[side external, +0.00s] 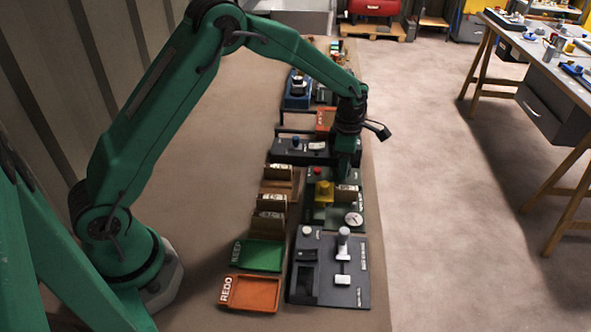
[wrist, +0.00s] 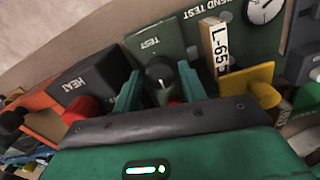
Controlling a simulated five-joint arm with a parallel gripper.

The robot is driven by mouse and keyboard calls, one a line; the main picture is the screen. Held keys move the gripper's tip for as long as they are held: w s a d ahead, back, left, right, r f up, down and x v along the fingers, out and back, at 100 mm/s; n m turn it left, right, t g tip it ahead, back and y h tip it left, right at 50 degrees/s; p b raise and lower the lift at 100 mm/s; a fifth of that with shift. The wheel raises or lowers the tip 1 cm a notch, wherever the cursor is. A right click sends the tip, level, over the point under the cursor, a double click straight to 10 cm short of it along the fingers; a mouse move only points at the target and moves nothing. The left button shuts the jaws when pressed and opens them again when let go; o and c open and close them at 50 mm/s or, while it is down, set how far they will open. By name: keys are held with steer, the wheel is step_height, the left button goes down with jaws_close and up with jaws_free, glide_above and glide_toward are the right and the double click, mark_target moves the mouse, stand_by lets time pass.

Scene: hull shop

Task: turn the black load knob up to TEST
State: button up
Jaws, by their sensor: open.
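The black load knob (wrist: 160,72) sits on a dark green panel in the wrist view, with a white mark on its face. The word TEST (wrist: 149,43) is printed on the panel just beyond it. My gripper (wrist: 158,88) is open, with one green finger on each side of the knob; I cannot tell if either finger touches it. In the side external view my gripper (side external: 346,165) points down over the far end of the green test unit, and it hides the knob there.
A yellow part (wrist: 258,84) and an L-653 tag (wrist: 214,48) stand to the right of my fingers. A dark HEAT box (wrist: 88,80) and a red knob (wrist: 84,110) are to the left. A grey unit (side external: 335,270), a KEEP tray (side external: 260,256) and a REDO tray (side external: 256,293) are nearer.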

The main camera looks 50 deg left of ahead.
steer(key=shift+f, duration=0.4)
steer(key=shift+c, duration=0.2)
steer(key=c, duration=0.7)
steer(key=shift+o, duration=0.2)
